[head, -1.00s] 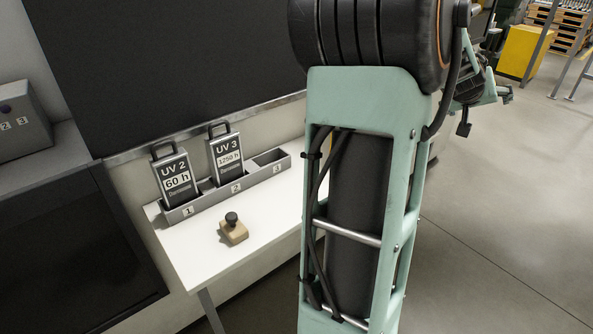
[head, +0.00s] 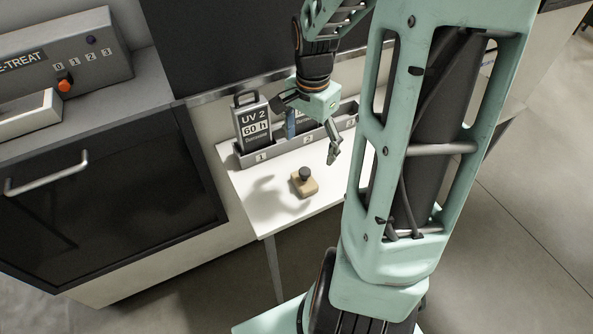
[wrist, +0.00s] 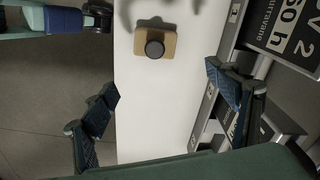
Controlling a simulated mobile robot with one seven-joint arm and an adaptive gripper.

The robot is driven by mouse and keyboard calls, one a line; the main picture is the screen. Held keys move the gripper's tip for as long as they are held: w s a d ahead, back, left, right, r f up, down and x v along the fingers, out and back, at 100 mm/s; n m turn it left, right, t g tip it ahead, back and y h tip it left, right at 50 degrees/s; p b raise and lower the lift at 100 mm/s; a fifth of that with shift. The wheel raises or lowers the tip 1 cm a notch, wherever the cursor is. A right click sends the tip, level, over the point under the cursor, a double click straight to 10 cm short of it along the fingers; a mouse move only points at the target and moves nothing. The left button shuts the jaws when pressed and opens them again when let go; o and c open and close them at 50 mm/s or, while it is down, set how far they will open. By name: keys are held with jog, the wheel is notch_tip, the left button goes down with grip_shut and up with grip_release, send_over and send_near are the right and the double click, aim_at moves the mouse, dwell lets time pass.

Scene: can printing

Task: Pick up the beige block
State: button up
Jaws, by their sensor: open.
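The beige block (head: 305,187) with a round dark knob on top sits upright on the white table (head: 262,208). My gripper (head: 312,140) is open and empty above the table, behind the block in the head view. In the wrist view the block (wrist: 166,42) lies beyond the fingertips, near the top of the picture. My two dark-padded fingers (wrist: 160,85) are spread wide, one at the left over the floor and one at the right near the rack. Nothing is between them at their tips.
A grey slotted rack (head: 275,153) stands along the table's back edge. It holds the UV 2 cartridge (head: 253,125) in slot 1 and another cartridge, mostly hidden, in slot 2. A dark-fronted machine (head: 100,190) stands at the left. The table around the block is clear.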

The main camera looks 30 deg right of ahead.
aim_at(305, 170)
jog(key=f, duration=0.1)
jog(key=a+f, duration=0.1)
jog(key=f, duration=0.3)
jog(key=shift+s+a, duration=0.2)
jog(key=shift+s, duration=0.05)
jog(key=shift+s+a+f+b, duration=0.1)
jog(key=shift+s+f+b, duration=0.05)
jog(key=shift+f, duration=1.3)
jog(key=shift+s+a+f+b, duration=0.1)
jog(key=shift+f+b, duration=0.05)
jog(key=shift+f, duration=1.3)
jog(key=c, duration=1.1)
jog(key=shift+r, duration=0.1)
